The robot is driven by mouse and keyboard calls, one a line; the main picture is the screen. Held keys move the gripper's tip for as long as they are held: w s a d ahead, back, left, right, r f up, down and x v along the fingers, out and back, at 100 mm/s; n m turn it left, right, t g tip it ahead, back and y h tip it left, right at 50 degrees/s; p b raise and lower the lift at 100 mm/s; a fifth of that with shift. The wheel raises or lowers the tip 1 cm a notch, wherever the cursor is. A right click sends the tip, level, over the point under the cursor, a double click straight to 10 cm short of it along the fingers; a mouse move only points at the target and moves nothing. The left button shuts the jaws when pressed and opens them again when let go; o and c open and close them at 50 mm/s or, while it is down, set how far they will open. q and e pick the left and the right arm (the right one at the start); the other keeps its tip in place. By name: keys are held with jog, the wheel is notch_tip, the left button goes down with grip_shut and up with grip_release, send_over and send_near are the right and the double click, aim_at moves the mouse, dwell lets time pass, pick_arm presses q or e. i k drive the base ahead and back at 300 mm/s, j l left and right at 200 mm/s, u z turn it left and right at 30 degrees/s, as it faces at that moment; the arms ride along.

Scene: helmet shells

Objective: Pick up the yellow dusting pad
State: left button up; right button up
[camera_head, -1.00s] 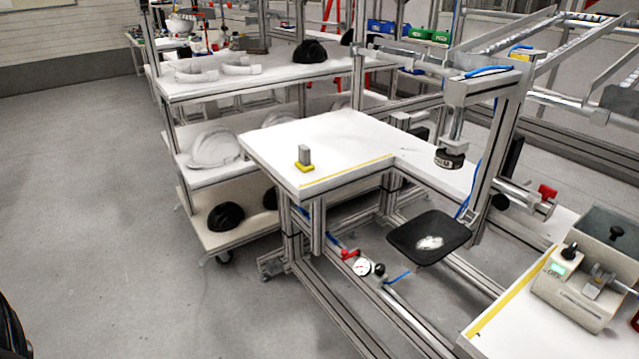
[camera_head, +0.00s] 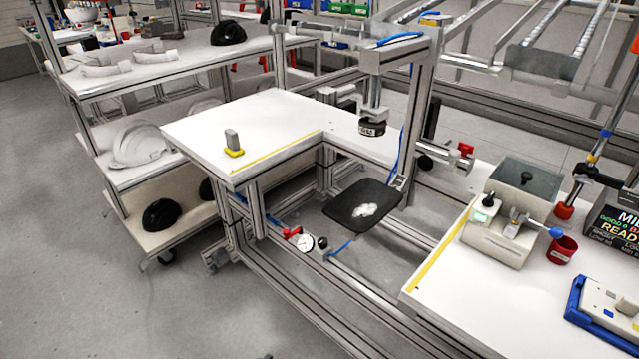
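The yellow dusting pad (camera_head: 234,153) lies on the white table top (camera_head: 195,130), near its front left edge. A grey upright block-like handle (camera_head: 231,139) stands on the pad. Nothing touches the pad and it is in plain sight. Neither of my grippers shows in the head view.
A shelf rack with white helmet shells (camera_head: 138,145) and black ones (camera_head: 161,214) stands to the left. A press frame (camera_head: 425,95) rises right of the table, with a black plate (camera_head: 362,205) below. A grey machine (camera_head: 510,210) and red cup (camera_head: 562,250) stand at right. Floor is clear at lower left.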

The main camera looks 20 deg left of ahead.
aim_at(233, 149)
jog(key=j+z, duration=0.3)
jog(key=z, duration=0.15)
jog(key=i+j+z, duration=0.1)
jog(key=j+z, duration=0.5)
jog(key=j, duration=0.25)
jog(key=k+j+z, duration=0.15)
jog(key=j, duration=0.7)
jog(key=k+j, duration=0.1)
jog(key=j, duration=0.4)
jog(key=z, duration=0.05)
